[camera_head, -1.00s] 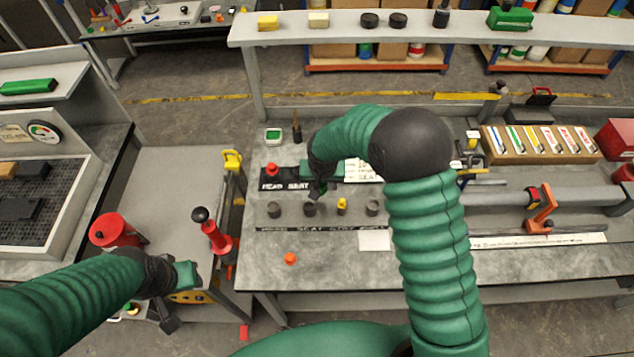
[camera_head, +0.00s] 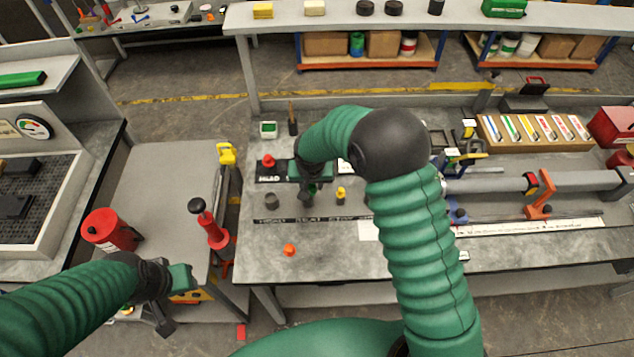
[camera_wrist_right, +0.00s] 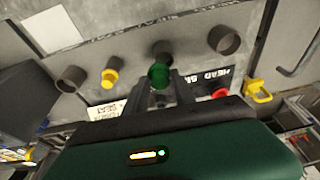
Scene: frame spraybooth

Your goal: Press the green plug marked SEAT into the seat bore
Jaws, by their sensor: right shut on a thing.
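My right gripper (camera_head: 308,198) is shut on a green plug. In the right wrist view the plug (camera_wrist_right: 158,74) sits between the two dark fingertips (camera_wrist_right: 160,84). Any marking on it is unreadable. A grey cup (camera_wrist_right: 161,49) shows just behind the plug. I cannot tell whether they touch. A red plug (camera_head: 268,160) stands by a dark label strip reading HEAD. My left gripper (camera_head: 165,322) hangs at lower left; its jaw opening is unclear.
A loose orange piece (camera_head: 289,249) lies on the bench in front of the row. A white card (camera_head: 369,231) lies to the right. A red canister (camera_head: 110,230) and a red-handled tool (camera_head: 208,222) stand on the left side table. The bench's front left is mostly clear.

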